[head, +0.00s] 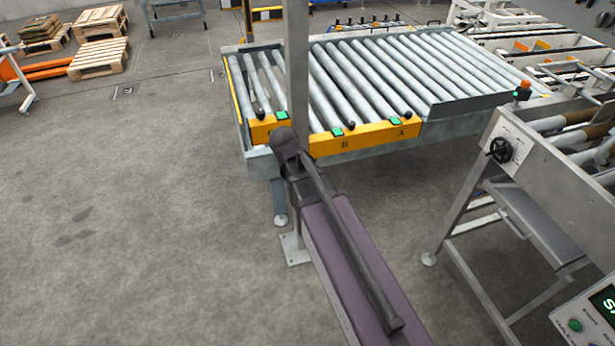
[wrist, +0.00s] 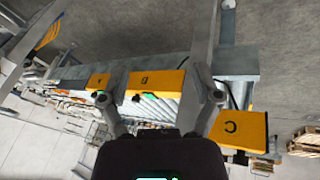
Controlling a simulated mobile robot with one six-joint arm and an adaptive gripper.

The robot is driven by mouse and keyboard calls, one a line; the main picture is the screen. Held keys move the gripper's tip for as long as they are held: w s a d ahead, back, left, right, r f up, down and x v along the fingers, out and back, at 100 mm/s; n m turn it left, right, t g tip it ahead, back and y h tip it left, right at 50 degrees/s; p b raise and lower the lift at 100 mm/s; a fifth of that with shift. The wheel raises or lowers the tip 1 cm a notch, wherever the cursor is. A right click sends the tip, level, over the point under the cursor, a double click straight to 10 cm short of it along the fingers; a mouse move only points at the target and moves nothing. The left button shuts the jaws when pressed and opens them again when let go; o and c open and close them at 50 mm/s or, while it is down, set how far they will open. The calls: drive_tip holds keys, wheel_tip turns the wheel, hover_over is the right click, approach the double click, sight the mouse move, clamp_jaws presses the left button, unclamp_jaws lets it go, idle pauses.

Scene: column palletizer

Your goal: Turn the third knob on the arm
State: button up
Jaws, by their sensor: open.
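Yellow panels run along the near edge of the roller conveyor in the head view: a long one (head: 365,136) lettered B and A, and a shorter one (head: 262,130) at the left, partly hidden. Small dark knobs stand near the panels, one by A (head: 408,114) and one by B (head: 351,125). In the wrist view the panels appear turned over, with B (wrist: 157,83) in the middle, A at left and C (wrist: 238,131) at right. My gripper (wrist: 161,98) is open and empty, its fingers apart with panel B seen between them. Contact cannot be told.
A grey post (head: 297,60) rises in front of the conveyor rollers (head: 370,70). A metal frame with a black handwheel (head: 499,150) stands at right. A control box (head: 588,318) is at lower right. Wooden pallets (head: 98,57) lie at the back left. The left floor is clear.

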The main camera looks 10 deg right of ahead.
drive_tip(key=shift+s+d+f, duration=0.1)
drive_tip(key=shift+s, duration=0.35)
idle(0.3)
drive_tip(key=s+d+n+g+y, duration=0.1)
drive_tip(key=s+n+g+y, duration=0.1)
drive_tip(key=s, duration=0.8)
drive_tip(key=shift+d+f+n+y, duration=0.2)
drive_tip(key=shift+f+n+y, duration=0.25)
drive_tip(key=shift+n+y, duration=0.4)
drive_tip(key=shift+a, duration=0.1)
idle(1.5)
drive_tip(key=shift+s+a, duration=0.1)
drive_tip(key=shift+a, duration=0.15)
drive_tip(key=shift+a, duration=0.1)
idle(0.4)
